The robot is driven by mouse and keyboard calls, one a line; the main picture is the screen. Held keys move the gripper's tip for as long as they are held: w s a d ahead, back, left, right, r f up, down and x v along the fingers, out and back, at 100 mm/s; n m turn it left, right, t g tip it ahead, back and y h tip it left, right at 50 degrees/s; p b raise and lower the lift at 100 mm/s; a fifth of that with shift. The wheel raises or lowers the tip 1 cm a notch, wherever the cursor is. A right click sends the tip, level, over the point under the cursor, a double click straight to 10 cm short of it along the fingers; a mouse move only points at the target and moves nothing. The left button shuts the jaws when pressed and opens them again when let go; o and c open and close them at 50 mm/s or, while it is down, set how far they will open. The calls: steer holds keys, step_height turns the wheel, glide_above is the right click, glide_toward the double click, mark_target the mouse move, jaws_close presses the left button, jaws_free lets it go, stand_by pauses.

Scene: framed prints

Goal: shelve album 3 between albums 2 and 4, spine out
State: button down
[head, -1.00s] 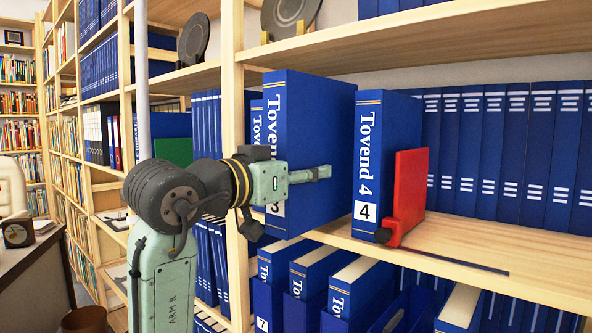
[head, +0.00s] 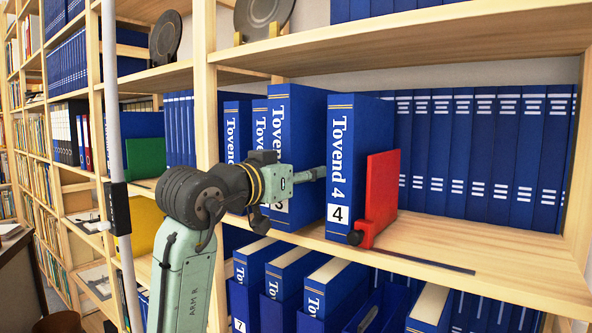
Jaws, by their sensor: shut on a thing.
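Album 3 (head: 307,150) is a blue binder, upright, spine facing out, between albums 2 and 4. Its top looks higher than its neighbours' and its spine seems slightly forward of theirs. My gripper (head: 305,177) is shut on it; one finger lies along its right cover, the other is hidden. The gripper covers part of the spine and number label. Album 4 (head: 340,150) stands to the right, with a narrow gap at the front. Album 2 (head: 259,125) stands to the left, its lower part hidden behind my arm. Whether album 3 touches the shelf is unclear.
A red bookend (head: 380,195) stands against album 4's right side, with a dark strip (head: 430,262) on the shelf (head: 480,235). Another blue album (head: 235,125) stands left of album 2 by the wooden upright (head: 206,110). More blue binders line the back and the shelf below.

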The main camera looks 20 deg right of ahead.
steer(key=shift+p+x, duration=0.75)
steer(key=shift+x, duration=1.65)
steer(key=shift+f+b, duration=0.4)
steer(key=shift+f, duration=0.25)
steer(key=c, duration=1.2)
jaws_free()
steer(key=o, duration=0.3)
steer(key=shift+f, duration=0.2)
